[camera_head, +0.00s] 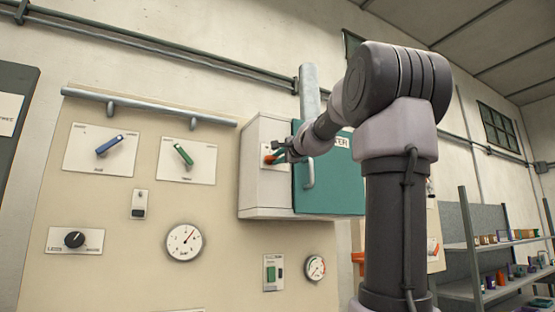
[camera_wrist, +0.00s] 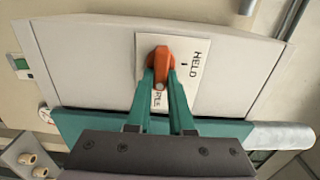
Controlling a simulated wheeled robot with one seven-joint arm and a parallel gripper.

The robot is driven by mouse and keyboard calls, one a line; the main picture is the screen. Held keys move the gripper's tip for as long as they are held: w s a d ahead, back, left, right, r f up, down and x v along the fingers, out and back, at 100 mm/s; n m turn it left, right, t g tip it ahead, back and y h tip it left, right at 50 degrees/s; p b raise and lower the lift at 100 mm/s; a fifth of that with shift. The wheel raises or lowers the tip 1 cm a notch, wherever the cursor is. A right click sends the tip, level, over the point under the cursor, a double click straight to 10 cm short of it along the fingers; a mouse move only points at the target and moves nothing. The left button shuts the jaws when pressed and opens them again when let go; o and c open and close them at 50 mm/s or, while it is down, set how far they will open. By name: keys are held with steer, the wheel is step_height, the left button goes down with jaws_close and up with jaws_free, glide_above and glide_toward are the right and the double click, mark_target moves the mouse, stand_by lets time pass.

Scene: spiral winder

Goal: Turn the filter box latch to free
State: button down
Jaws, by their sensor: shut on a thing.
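The filter box (camera_head: 262,205) is a pale wall box with a teal door (camera_head: 330,190) on its right. Its orange latch (camera_wrist: 160,55) sits on a white plate (camera_wrist: 208,85) on the pale face. The plate reads HELD on the right in the wrist view, with a second label, partly hidden, below the latch. The latch lies lengthwise between my fingers, its lower end by that second label and not along the HELD mark. My gripper (camera_wrist: 160,80) is shut on the latch, one teal finger on each side. In the head view the latch (camera_head: 269,159) is partly hidden by my gripper (camera_head: 277,153).
A grey door handle (camera_head: 309,172) stands out just right of my gripper. A vertical pipe (camera_head: 309,90) rises behind the box. The left panel (camera_head: 115,205) carries blue and green switches, a knob and gauges. Shelves (camera_head: 490,245) with small items stand at right.

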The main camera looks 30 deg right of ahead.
steer(key=shift+f, duration=0.1)
stand_by(0.3)
steer(key=c, duration=0.8)
jaws_free()
steer(key=s, duration=1.1)
steer(key=shift+d, duration=0.2)
steer(key=shift+w, duration=0.1)
